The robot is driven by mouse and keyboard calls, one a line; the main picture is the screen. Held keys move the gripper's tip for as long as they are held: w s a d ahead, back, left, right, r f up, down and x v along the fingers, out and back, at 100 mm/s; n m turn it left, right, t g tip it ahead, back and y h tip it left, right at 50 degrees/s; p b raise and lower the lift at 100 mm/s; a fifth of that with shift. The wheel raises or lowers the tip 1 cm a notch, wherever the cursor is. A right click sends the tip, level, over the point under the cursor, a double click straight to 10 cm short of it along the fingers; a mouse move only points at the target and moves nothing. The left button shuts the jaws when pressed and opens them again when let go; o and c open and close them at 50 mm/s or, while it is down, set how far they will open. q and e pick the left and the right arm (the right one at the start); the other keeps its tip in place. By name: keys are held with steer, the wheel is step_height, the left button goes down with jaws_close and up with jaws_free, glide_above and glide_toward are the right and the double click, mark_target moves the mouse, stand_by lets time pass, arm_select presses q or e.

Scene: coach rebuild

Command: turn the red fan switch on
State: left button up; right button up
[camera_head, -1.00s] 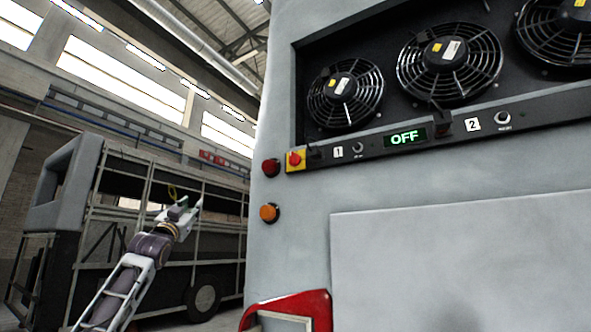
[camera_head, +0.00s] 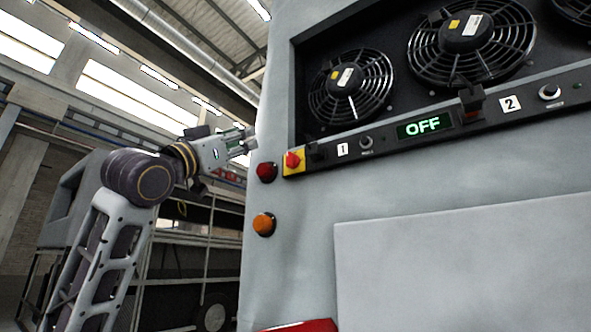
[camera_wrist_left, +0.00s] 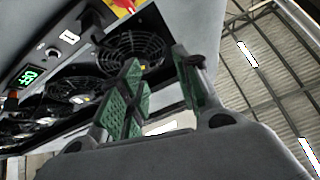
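The red fan switch (camera_head: 293,160) is a red knob on a yellow plate at the left end of the black control panel. It also shows at the top edge of the left wrist view (camera_wrist_left: 125,4), partly cut off. The green display (camera_head: 423,125) on the panel reads OFF. My left gripper (camera_head: 246,142) is in the air left of the switch and a little higher, apart from it. In the left wrist view its two green-padded fingers (camera_wrist_left: 158,62) stand apart with nothing between them. My right gripper is not in view.
Black fans (camera_head: 350,87) sit in the recess above the panel. A red lamp (camera_head: 267,172) and an orange lamp (camera_head: 264,224) stick out of the coach wall left of and below the switch. A bus frame (camera_head: 190,250) stands behind my left arm.

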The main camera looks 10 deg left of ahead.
mark_target(287, 164)
arm_select(q)
step_height(287, 164, down, 6)
steer(key=w+d+n+g+y, duration=0.1)
steer(key=w+d+n+g, duration=0.1)
steer(key=shift+r+n+g+y, duration=0.15)
steer(key=shift+n+g+y, duration=0.15)
steer(key=shift+n+g, duration=0.1)
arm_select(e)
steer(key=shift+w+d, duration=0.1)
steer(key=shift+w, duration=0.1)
arm_select(q)
steer(key=shift+d, duration=0.1)
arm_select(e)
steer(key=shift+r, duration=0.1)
arm_select(q)
steer(key=p+x, duration=0.5)
steer(key=x, duration=0.6)
steer(key=shift+w+d+r, duration=0.1)
steer(key=shift+w+r, duration=0.15)
steer(key=shift+r, duration=0.05)
steer(key=shift+p+x, duration=0.3)
steer(key=shift+x, duration=0.7)
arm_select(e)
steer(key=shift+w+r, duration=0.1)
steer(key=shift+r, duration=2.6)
arm_select(q)
jaws_close()
